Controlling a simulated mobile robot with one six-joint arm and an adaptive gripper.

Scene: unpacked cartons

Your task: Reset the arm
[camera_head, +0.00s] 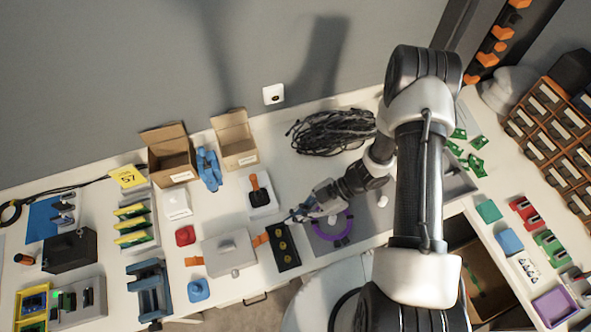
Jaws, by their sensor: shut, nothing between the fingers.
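My gripper (308,211) is at the end of my arm, low over the middle of the white table. It points left and is shut with nothing seen in it. It is just above and left of a purple ring (333,229) on a grey mat. A black tray with yellow round parts (284,247) lies below and left of it. My arm comes from the bottom right and covers part of the table behind it.
Two open cardboard boxes (170,153) stand at the back left, by the wall. A black cable coil (331,131) lies behind my gripper. A white tray with an orange-handled tool (262,196) is to its left. Orange drawer bins (553,133) stand at the right.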

